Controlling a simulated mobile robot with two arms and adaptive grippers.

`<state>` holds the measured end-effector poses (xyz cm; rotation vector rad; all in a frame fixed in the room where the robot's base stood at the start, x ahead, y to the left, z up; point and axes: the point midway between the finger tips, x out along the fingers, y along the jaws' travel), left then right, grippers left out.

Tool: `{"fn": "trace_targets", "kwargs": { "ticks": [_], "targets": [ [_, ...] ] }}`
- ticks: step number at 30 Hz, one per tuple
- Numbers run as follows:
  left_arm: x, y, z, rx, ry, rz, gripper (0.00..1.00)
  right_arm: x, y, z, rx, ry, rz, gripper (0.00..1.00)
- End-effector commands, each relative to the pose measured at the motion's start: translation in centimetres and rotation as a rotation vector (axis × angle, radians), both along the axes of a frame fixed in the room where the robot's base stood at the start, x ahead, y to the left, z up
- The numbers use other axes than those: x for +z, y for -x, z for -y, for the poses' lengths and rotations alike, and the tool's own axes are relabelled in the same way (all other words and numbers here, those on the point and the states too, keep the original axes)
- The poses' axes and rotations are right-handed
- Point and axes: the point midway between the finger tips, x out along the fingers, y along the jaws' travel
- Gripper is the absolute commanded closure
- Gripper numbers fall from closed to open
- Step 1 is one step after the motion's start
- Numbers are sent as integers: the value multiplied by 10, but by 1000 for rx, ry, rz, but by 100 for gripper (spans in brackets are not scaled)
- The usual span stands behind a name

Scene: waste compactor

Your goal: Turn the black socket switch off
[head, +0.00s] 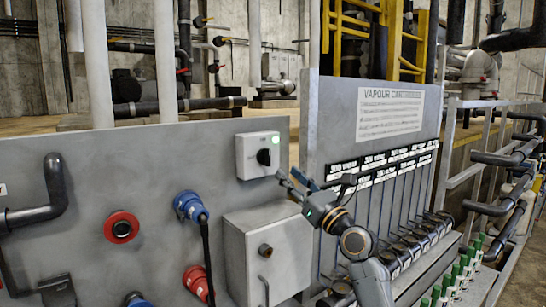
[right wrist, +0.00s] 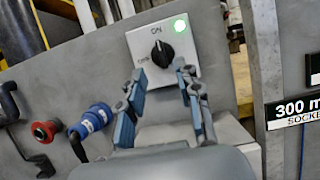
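The black socket switch (head: 264,157) is a black rotary knob on a pale square box on the grey panel, left of the sign board. A green light (head: 276,140) glows at the box's upper right. In the right wrist view the knob (right wrist: 162,54) points roughly up towards the "ON" label; a second label sits to its left. My right gripper (head: 293,181) is just right of and below the box. In the wrist view its two blue-padded fingers (right wrist: 160,98) are apart and empty, with the knob beyond and between them, not touched. My left gripper is not in view.
A grey metal cabinet (head: 268,250) juts out below the switch. A blue plug (head: 190,206) with a black cable and a red socket (head: 122,227) are to the left. A sign board (head: 340,115) with several labels and rods stands to the right.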

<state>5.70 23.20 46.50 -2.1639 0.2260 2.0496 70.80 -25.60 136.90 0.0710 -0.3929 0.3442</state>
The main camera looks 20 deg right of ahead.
Motion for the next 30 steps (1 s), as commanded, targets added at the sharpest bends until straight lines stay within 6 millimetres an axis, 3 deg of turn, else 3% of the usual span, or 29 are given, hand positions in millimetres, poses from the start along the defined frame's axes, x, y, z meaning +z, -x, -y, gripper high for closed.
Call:
{"fn": "trace_targets", "kwargs": {
  "ticks": [4, 9, 12, 24, 25, 30],
  "targets": [
    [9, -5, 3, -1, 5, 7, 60, 15, -29, -11, 1, 1, -2, 66],
    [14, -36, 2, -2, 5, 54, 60, 24, -52, -19, 1, 1, 0, 66],
    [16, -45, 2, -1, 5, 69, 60, 27, -60, -22, 0, 1, 0, 66],
    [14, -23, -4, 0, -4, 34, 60, 29, -67, -24, -1, 2, 0, 66],
    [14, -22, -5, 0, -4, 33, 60, 29, -67, -24, -1, 2, 0, 68],
    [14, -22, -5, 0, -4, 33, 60, 29, -66, -24, -1, 2, 0, 100]
  ]
}}
